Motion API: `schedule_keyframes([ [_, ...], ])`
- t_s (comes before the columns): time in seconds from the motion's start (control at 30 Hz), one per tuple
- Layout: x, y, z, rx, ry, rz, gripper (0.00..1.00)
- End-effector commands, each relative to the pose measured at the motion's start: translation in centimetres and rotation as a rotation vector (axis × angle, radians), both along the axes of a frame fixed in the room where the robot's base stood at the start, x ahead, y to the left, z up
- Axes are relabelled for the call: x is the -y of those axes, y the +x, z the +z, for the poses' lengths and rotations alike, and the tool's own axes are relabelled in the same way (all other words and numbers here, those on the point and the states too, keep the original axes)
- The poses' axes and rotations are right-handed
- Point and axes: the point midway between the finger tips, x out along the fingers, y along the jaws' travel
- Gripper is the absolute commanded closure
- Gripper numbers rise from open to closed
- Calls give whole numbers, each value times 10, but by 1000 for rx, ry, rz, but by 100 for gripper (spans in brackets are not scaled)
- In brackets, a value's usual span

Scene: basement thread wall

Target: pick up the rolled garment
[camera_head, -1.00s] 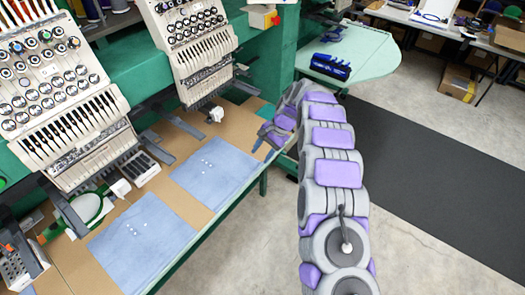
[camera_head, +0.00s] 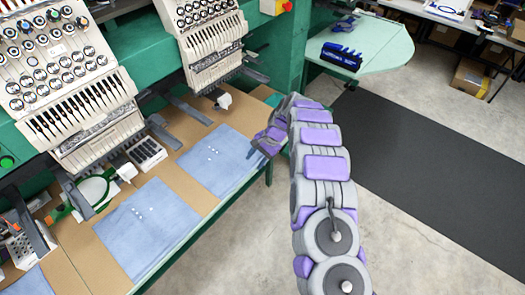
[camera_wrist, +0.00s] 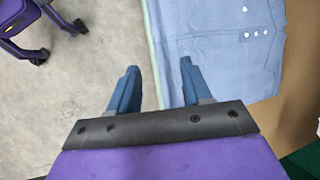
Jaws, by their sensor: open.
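I cannot make out a clearly rolled garment in either view. A flat blue cloth (camera_head: 213,165) with small white dots lies on the brown worktop, and a second blue cloth (camera_head: 140,228) lies to its left. In the head view my gripper (camera_head: 268,142) is at the right edge of the first cloth. In the wrist view my gripper (camera_wrist: 159,66) is open, with its blue fingers apart and nothing between them. The blue cloth (camera_wrist: 215,50) lies beyond and to the right of the fingers there. The left finger is over bare floor.
Embroidery machine heads (camera_head: 70,85) hang over the back of the worktop (camera_head: 175,195). A pale green table (camera_head: 385,50) at the upper right carries a dark blue object (camera_head: 340,56). Concrete floor (camera_head: 405,190) and a dark mat (camera_head: 440,150) are clear on the right.

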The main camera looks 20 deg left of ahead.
Motion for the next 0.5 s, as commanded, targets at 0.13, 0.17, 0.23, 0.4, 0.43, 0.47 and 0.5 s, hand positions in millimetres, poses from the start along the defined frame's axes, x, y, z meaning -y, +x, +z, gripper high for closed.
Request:
schedule_keyframes([
  [0.13, -10, -8, -26, -5, -3, 3, 51],
  [0.17, -12, -10, -31, -5, -3, 3, 51],
  [0.23, -15, -12, -39, -4, -2, 1, 51],
  [0.4, -23, -15, -53, 0, 0, -1, 51],
  [0.43, -24, -15, -55, 0, 0, -1, 51],
  [0.47, -24, -16, -56, 0, -1, -1, 51],
  [0.5, -25, -16, -57, 0, -1, -1, 51],
])
